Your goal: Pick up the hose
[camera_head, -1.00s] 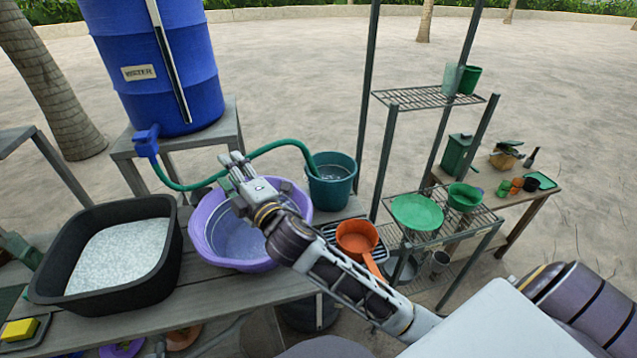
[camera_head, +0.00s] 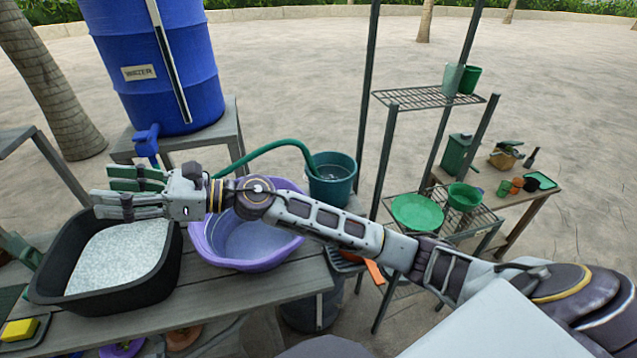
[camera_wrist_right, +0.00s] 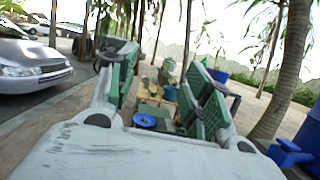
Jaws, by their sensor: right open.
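The green hose (camera_head: 262,150) arcs from behind my right arm over to the teal bucket (camera_head: 332,180), where its end goes in. My arm hides its lower part near the blue tap (camera_head: 146,143) of the water barrel. My right gripper (camera_head: 112,193) is open and empty, pointing left above the far edge of the black tub, to the left of the hose and apart from its visible part. In the right wrist view, its green-padded fingers (camera_wrist_right: 165,80) stand spread with nothing between them. The blue tap (camera_wrist_right: 288,153) shows at the right edge there; no hose is visible.
The blue water barrel (camera_head: 160,65) stands on a grey stand (camera_head: 222,128). A black tub (camera_head: 165,265) with pale contents and a purple basin (camera_head: 255,262) sit on the wooden bench (camera_head: 215,290). A metal rack (camera_head: 440,100) stands right.

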